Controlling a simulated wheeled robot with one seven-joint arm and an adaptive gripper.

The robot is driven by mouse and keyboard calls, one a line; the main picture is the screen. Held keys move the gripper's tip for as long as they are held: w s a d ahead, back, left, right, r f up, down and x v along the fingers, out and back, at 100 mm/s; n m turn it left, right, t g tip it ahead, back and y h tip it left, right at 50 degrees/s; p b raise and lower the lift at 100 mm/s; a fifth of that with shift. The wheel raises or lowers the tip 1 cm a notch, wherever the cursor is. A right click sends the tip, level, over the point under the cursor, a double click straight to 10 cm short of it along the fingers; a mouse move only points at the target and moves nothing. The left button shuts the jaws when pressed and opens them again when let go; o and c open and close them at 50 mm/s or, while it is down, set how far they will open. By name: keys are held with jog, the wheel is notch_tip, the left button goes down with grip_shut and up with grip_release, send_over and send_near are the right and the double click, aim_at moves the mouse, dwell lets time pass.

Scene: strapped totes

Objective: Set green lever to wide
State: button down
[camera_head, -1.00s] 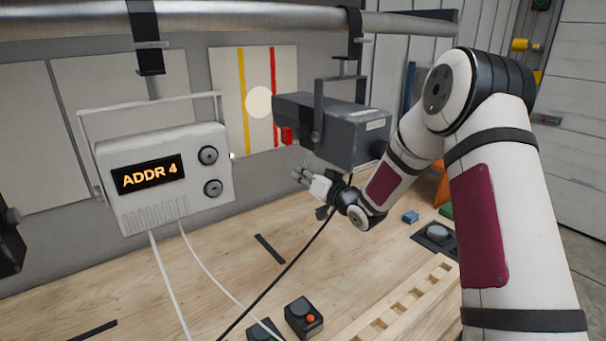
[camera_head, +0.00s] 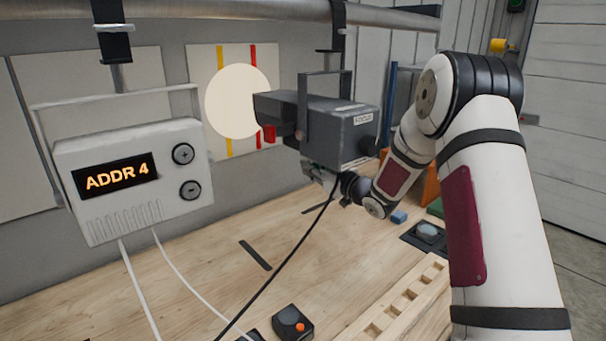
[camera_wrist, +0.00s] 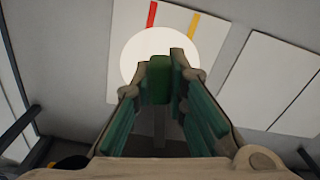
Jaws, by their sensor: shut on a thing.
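A dark grey spotlight (camera_head: 340,133) hangs by a yoke from the pipe. The green lever (camera_wrist: 158,84) shows in the wrist view as a green block between the fingertips. My gripper (camera_wrist: 158,92) is shut on it, one finger on each side. In the head view my gripper (camera_head: 318,172) is under the spotlight, mostly hidden, and the lever cannot be made out there. The spotlight throws a large pale circle (camera_head: 236,100) on a white panel with a yellow and a red stripe; the circle also shows in the wrist view (camera_wrist: 135,55).
A red tab (camera_head: 269,134) sticks out by the spotlight's front. A white box reading "ADDR 4" (camera_head: 135,190) hangs at left. A black cable (camera_head: 285,265) runs down from the spotlight. On the wooden bench lie a control with an orange knob (camera_head: 292,322) and a slotted wooden rack (camera_head: 400,305).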

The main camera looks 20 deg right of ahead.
jog(key=shift+w+d+r+n+b, duration=0.15)
jog(key=shift+w+d+r+n, duration=0.1)
jog(key=shift+d+n, duration=0.25)
jog(key=shift+w+d+r+n+b, duration=0.1)
jog(key=shift+w+d+n+b, duration=0.1)
jog(key=shift+d+n, duration=0.25)
jog(key=c, duration=1.6)
grip_release()
jog(key=shift+o, duration=0.2)
jog(key=v, duration=1.2)
